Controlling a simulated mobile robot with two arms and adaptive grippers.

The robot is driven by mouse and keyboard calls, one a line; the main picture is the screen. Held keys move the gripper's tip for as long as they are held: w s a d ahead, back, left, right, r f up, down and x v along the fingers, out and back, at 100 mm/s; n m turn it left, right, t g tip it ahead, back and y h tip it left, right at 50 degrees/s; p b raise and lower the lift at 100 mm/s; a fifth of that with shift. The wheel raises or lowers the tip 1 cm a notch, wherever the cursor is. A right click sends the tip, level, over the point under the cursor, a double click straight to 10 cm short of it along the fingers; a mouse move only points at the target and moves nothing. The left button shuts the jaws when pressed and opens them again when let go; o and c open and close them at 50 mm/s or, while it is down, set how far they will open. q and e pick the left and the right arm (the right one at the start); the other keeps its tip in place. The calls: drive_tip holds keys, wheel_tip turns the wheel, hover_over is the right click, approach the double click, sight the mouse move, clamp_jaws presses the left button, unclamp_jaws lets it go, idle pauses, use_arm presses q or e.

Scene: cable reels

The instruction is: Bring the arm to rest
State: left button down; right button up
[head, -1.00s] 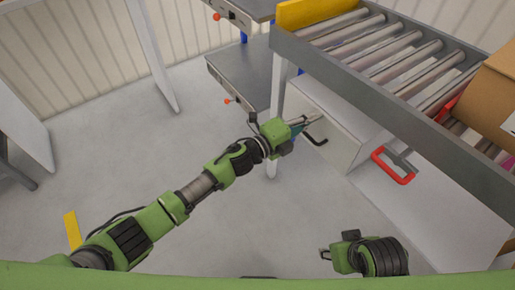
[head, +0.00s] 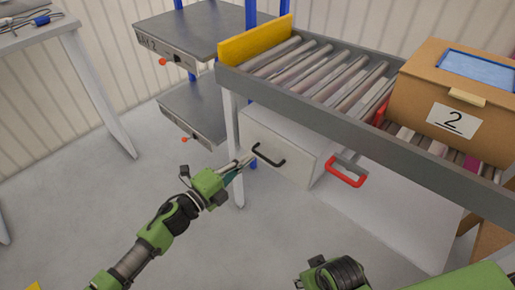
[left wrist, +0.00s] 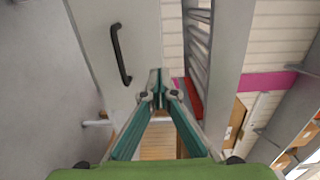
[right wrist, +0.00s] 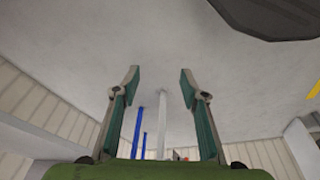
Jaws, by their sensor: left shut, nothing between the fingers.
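My left arm (head: 160,232) is green and grey and reaches in from the lower left of the head view. Its gripper (head: 245,161) is near the drawer's black handle, and I cannot tell from the head view whether it touches it. In the left wrist view the fingers (left wrist: 156,82) meet at the tips with nothing between them. The black handle (left wrist: 121,55) stands apart from them, up and left. My right gripper (right wrist: 158,80) is open and empty in the right wrist view; in the head view only part of the right arm (head: 335,274) shows at the bottom.
A white drawer unit (head: 280,140) with a black handle (head: 268,155) sits under the roller conveyor (head: 330,75). A red handle (head: 345,172) is beside it. A cardboard box (head: 455,95) labelled 2 is on the conveyor. Grey shelves (head: 190,35) stand behind.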

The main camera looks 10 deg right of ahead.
use_arm(q)
drive_tip(key=v, duration=0.4)
drive_tip(key=shift+s+a, duration=0.1)
drive_tip(key=shift+a, duration=0.1)
use_arm(e)
drive_tip(key=shift+f, duration=0.95)
